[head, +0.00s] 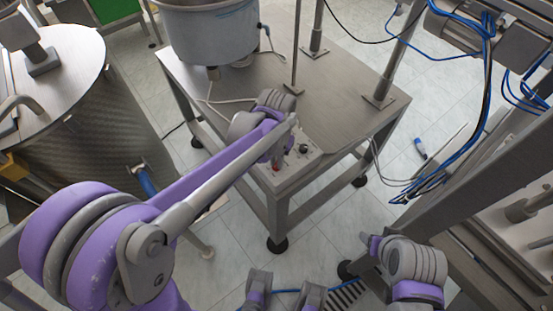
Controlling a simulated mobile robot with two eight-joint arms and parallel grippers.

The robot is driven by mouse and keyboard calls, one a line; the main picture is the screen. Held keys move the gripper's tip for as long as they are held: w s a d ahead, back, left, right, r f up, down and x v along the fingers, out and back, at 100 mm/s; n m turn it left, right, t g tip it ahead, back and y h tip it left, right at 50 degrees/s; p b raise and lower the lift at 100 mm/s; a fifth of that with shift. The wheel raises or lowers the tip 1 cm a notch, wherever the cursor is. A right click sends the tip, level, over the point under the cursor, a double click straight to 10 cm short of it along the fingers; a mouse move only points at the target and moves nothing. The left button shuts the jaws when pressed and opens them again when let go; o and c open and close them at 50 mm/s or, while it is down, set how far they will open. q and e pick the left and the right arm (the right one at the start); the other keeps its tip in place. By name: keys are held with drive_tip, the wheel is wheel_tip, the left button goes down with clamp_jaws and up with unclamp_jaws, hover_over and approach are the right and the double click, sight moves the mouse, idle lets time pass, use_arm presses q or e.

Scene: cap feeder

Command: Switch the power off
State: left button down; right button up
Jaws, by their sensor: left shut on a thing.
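A grey control box (295,165) sits at the front edge of the steel table. It carries a red button (276,168) and a dark knob (303,149). My left arm reaches across from the lower left, and my left gripper (283,146) is at the box's panel, beside the knob. It is shut on a switch on the box. My own wrist and forearm hide most of the fingers and the part they hold. My right wrist shows at the lower right, away from the box; I cannot make out its gripper.
The steel table (345,85) carries a large grey bowl (210,35) and upright posts. A round metal drum (75,130) stands at the left. A metal frame with blue cables (488,70) is at the right. Tiled floor (240,225) is open before the table.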

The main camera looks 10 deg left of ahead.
use_arm(q)
drive_tip(key=shift+n, duration=0.5)
drive_tip(key=c, duration=0.9)
unclamp_jaws()
wheel_tip(320, 180, up, 11)
drive_tip(key=shift+f+p, duration=0.1)
drive_tip(key=shift+p, duration=0.55)
